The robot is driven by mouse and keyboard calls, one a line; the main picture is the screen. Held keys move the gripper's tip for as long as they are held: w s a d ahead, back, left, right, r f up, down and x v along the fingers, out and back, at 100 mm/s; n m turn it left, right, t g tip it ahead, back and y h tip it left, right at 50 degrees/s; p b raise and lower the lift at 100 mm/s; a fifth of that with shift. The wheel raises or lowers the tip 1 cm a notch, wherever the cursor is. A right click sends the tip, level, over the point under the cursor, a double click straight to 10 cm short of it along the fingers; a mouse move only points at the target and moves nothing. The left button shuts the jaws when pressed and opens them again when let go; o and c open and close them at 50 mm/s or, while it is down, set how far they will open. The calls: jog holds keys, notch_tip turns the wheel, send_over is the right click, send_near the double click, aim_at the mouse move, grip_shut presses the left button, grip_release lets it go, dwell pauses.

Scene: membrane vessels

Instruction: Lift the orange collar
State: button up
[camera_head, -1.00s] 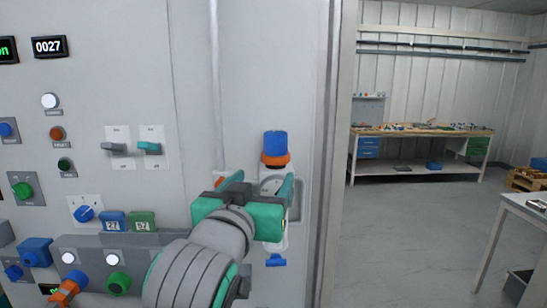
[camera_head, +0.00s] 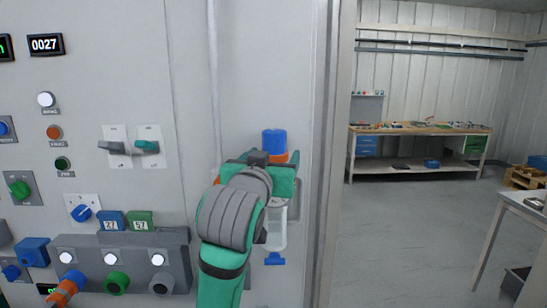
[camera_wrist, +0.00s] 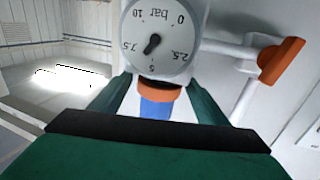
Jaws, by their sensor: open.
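The orange collar (camera_wrist: 160,96) sits around the lower part of a blue cylinder (camera_wrist: 155,109), beside the round pressure gauge (camera_wrist: 160,40) in the wrist view. In the head view the blue cylinder (camera_head: 274,142) stands upright on the wall fitting, and only a bit of the orange collar (camera_head: 292,157) shows past my gripper. My gripper (camera_head: 270,160) is open, in front of the collar. In the wrist view its green fingers lie on either side of the collar, with no clear contact visible.
A clear bowl (camera_head: 277,228) with a blue valve (camera_head: 275,259) hangs below. An orange knob (camera_wrist: 282,60) sits on a pipe beside the gauge. The panel left carries switches, buttons and plugs. The room to the right is open floor with a workbench (camera_head: 420,131).

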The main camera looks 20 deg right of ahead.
jog(key=shift+w+d, duration=0.1)
jog(key=shift+w, duration=0.05)
jog(key=c, duration=1.5)
jog(key=shift+r, duration=0.85)
jog(key=o, duration=1.5)
jog(key=shift+f, duration=0.1)
jog(key=v, duration=1.1)
jog(key=shift+w, duration=0.1)
